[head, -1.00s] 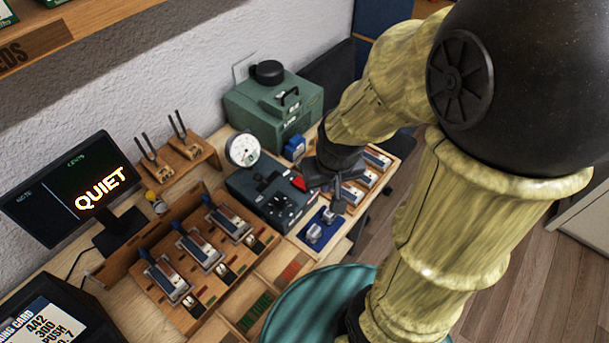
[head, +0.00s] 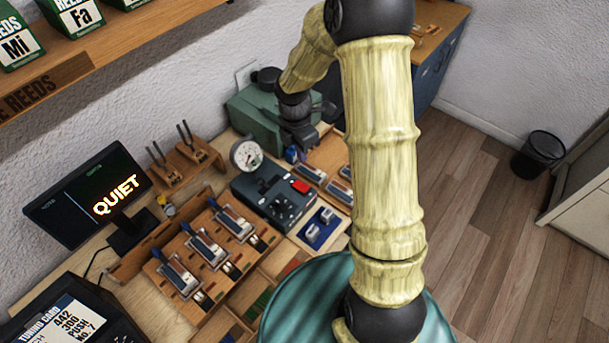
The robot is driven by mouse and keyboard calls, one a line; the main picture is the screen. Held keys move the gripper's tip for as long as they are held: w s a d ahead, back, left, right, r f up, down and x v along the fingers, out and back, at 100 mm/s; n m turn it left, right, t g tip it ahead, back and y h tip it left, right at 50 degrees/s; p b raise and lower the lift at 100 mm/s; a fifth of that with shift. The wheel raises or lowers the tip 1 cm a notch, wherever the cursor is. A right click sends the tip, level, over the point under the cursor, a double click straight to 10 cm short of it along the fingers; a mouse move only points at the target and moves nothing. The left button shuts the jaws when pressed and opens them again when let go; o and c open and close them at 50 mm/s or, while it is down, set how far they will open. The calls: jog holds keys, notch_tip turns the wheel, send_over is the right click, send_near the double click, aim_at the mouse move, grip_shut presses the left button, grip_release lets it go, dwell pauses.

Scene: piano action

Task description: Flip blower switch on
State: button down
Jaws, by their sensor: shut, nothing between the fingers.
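A dark control box (head: 275,199) stands on the bench, with a black knob and a red switch (head: 300,187) at its right rear corner. I cannot read any label or tell whether this red switch is on or off. A round white gauge (head: 246,155) stands behind the box. A green case (head: 258,117) with a black cap sits further back; I cannot tell if it is the blower. My gripper (head: 303,153) is shut and empty. It appears behind and above the red switch, near the right side of the green case, apart from the switch.
A monitor (head: 92,190) reading QUIET stands at left. Reed jigs (head: 205,245), tuning forks (head: 184,153) and a blue tray (head: 318,228) crowd the bench. A shelf (head: 140,35) overhangs at upper left.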

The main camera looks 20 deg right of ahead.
aim_at(305, 188)
jog(key=w+n, duration=0.1)
jog(key=f+n, duration=0.1)
jog(key=n, duration=0.1)
jog(key=shift+w, duration=0.35)
jog(key=f+p, duration=0.2)
jog(key=f, duration=0.2)
jog(key=s+f+p, duration=0.1)
jog(key=f+p, duration=0.1)
jog(key=f, duration=0.3)
jog(key=f+p, duration=0.1)
jog(key=f, duration=0.3)
jog(key=shift+s+d+f+p, duration=0.2)
jog(key=shift+d+f+p, duration=0.05)
jog(key=shift+d+p, duration=0.15)
jog(key=shift+f, duration=0.2)
jog(key=shift+s+d+f+b, duration=0.1)
jog(key=shift+f+b, duration=0.2)
jog(key=shift+b, duration=0.1)
jog(key=shift+r, duration=0.15)
